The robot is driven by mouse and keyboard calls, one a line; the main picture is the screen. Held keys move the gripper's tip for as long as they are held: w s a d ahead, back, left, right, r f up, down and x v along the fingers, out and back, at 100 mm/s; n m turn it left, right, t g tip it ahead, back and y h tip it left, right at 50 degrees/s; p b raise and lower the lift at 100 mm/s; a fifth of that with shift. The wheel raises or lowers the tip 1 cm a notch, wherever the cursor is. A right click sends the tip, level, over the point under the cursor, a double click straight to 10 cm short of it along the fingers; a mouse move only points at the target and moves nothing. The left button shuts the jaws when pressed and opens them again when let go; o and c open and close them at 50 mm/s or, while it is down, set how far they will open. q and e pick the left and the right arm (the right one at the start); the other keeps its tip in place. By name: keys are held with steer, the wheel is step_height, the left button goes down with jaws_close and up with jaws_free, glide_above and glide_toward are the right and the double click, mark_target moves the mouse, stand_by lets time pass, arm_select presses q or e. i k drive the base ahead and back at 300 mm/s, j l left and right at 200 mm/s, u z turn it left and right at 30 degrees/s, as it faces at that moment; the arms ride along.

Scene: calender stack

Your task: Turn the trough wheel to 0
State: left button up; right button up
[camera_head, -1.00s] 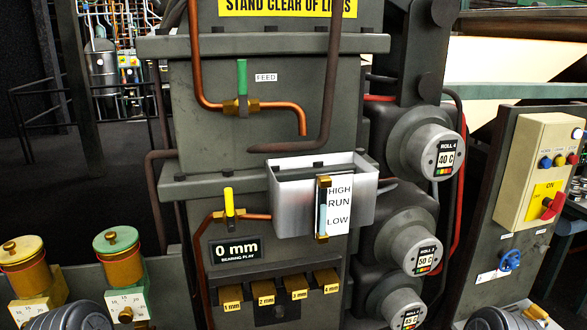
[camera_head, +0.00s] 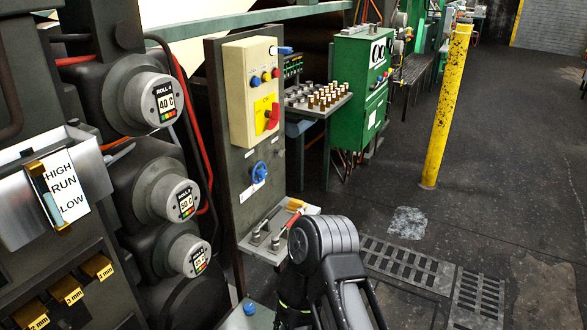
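A small blue handwheel (camera_head: 259,172) sits on the dark upright panel (camera_head: 228,130), below the cream switch box (camera_head: 250,95). It faces me; any markings on it are too small to read. The pale metal trough (camera_head: 88,175) is at the left edge, with a gauge marked HIGH, RUN and LOW. A black rounded link of my arm stands at the bottom centre, in front of the panel's foot. I see no fingertips of either gripper. Nothing covers the blue wheel.
A small shelf (camera_head: 257,252) with levers, one red-handled, juts from the panel's foot near my arm. Roll housings (camera_head: 150,98) stand left of the panel. Right are a green cabinet (camera_head: 352,95), a yellow post (camera_head: 445,110), and open floor with grates (camera_head: 405,268).

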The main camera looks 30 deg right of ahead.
mark_target(262, 174)
steer(key=z, duration=0.9)
steer(key=i+l, duration=0.25)
steer(key=l, duration=0.25)
steer(key=i+l+u, duration=0.15)
steer(key=l, duration=0.4)
steer(key=i+l, duration=0.3)
steer(key=l, duration=0.25)
steer(key=i+l+u, duration=0.15)
steer(key=l, duration=0.35)
steer(key=i+l, duration=0.3)
steer(key=l, duration=0.3)
steer(key=i+l+u, duration=0.15)
steer(key=l, duration=0.4)
steer(key=i+l, duration=0.2)
steer(key=l, duration=0.4)
steer(key=i+l+u, duration=0.15)
steer(key=l, duration=0.4)
